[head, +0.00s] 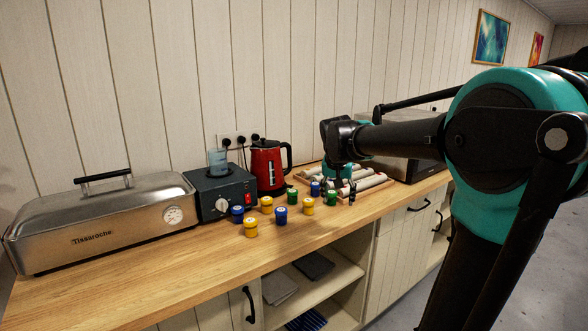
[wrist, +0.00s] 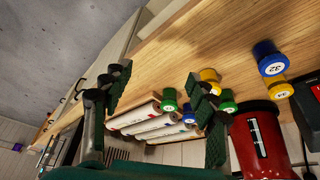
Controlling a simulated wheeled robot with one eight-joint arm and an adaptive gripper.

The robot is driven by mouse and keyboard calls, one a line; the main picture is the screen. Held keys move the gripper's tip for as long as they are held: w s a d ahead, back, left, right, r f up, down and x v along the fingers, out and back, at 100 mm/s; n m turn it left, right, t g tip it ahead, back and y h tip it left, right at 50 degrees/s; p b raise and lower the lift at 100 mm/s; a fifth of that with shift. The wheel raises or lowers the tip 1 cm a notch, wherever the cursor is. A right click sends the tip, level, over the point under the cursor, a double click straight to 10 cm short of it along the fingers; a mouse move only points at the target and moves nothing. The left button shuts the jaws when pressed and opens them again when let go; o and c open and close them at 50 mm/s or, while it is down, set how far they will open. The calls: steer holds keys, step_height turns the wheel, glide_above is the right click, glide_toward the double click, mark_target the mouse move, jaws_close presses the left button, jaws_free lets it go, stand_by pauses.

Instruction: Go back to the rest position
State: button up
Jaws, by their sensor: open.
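My gripper (head: 338,190) is over the back right of the wooden counter, beside the white rolls. In the wrist view my gripper (wrist: 157,82) has its two dark green fingers spread well apart, with nothing held between them. The white rolls (head: 370,183) lie side by side in a wooden tray; they also show beyond the fingers in the wrist view (wrist: 138,117). My arm reaches in from the right. The gripper hides part of the rolls and tray in the head view.
Several small jars with blue, yellow and green lids (head: 281,215) stand left of my gripper. Behind them are a red kettle (head: 268,165) and a dark heater box (head: 222,193). A steel steamer (head: 100,222) is at left, a metal case (head: 405,166) at right. The counter front (head: 170,275) is clear.

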steer(key=s+d+f+n, duration=0.2)
steer(key=s+f, duration=0.9)
steer(key=s, duration=0.1)
steer(key=s+d+f+n+y, duration=0.1)
steer(key=s+d+f, duration=0.2)
steer(key=s+f, duration=0.8)
steer(key=shift+s+n, duration=0.4)
steer(key=shift+s, duration=0.4)
steer(key=shift+f, duration=0.1)
